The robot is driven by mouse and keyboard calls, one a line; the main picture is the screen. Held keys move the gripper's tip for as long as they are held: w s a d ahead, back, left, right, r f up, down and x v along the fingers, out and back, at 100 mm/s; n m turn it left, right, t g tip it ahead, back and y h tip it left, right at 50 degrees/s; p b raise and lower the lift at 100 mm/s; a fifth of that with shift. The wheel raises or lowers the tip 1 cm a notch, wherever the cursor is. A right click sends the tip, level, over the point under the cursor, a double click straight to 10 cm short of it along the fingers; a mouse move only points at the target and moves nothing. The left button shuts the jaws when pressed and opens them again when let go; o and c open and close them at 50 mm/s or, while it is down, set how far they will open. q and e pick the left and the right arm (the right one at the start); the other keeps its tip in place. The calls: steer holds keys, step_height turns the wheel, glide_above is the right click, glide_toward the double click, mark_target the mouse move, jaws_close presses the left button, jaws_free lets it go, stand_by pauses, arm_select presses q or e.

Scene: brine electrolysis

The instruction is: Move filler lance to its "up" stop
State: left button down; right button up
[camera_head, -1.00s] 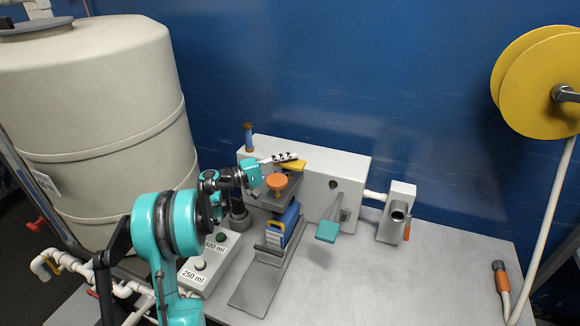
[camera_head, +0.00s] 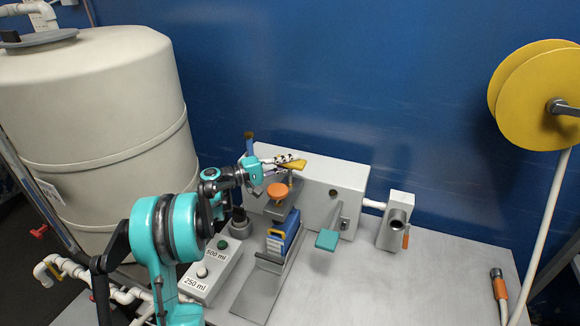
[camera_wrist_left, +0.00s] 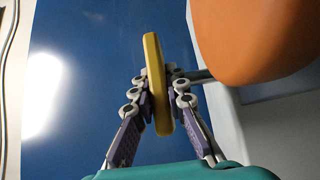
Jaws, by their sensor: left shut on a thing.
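My left gripper (camera_head: 285,160) reaches in from the left above the bench-top filler and is shut on a yellow bar-shaped handle (camera_head: 296,165), apparently that of the filler lance. In the left wrist view the yellow handle (camera_wrist_left: 157,75) stands between the two fingers, with purple pads on both sides. In the head view a short stretch of rod shows below the handle. An orange round knob (camera_head: 277,191) sits just below it, and fills the upper right of the wrist view. The lance's lower part is mostly hidden. My right gripper is not in view.
A grey box (camera_head: 335,190) stands behind the filler, with a teal paddle (camera_head: 327,240) in front. A button box (camera_head: 215,270) is at left, a large tank (camera_head: 95,120) behind. The bench's right side (camera_head: 440,275) is mostly clear.

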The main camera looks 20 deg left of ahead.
arm_select(q)
steer(key=shift+r, duration=0.3)
steer(key=c, duration=1.5)
jaws_free()
steer(key=shift+c, duration=0.2)
steer(key=v, duration=1.2)
